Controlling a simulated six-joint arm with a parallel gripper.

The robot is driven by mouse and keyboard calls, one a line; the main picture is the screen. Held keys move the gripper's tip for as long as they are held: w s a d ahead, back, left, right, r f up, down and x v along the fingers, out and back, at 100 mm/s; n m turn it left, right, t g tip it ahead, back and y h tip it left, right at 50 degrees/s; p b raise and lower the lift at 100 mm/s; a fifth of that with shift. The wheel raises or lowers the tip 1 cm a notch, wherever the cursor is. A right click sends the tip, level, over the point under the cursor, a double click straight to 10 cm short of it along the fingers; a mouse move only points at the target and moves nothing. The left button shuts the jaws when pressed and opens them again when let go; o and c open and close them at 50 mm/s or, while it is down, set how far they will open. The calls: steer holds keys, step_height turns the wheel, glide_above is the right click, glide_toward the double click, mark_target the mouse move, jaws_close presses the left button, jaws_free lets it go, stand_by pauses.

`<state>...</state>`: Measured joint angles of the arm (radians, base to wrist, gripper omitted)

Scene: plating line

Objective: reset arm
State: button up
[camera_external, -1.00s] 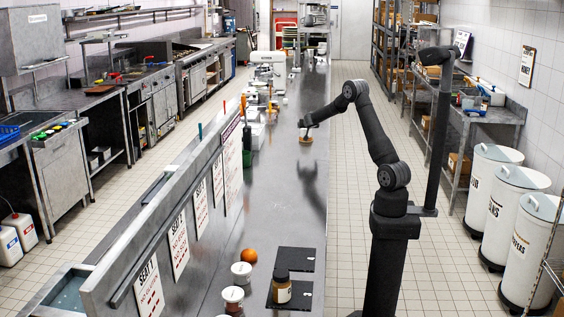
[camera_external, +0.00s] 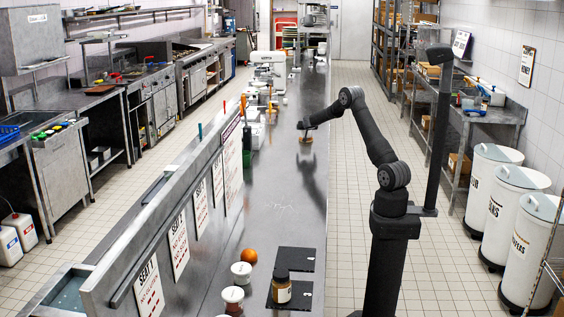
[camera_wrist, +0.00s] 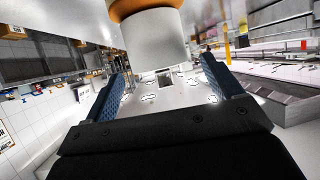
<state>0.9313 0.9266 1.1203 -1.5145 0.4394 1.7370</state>
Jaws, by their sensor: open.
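My gripper (camera_external: 305,128) is over the steel counter (camera_external: 262,215), about halfway along it. In the wrist view my gripper (camera_wrist: 162,62) has its two blue-padded fingers spread wide apart, with nothing held between them. A small container (camera_external: 306,139) stands on the counter just under my gripper. In the wrist view a pale cylinder with an orange-brown end (camera_wrist: 158,40) shows just beyond the fingertips; it looks like the same container. The exact gap between it and the fingers is hard to judge.
A partition with signs (camera_external: 180,245) lines the left edge. The middle counter is clear.

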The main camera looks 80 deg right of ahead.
steer(key=x, duration=0.5)
steer(key=shift+d+f, duration=0.1)
steer(key=shift+d, duration=0.1)
steer(key=shift+d+f, duration=0.15)
steer(key=shift+f, duration=0.05)
steer(key=shift+r, duration=0.15)
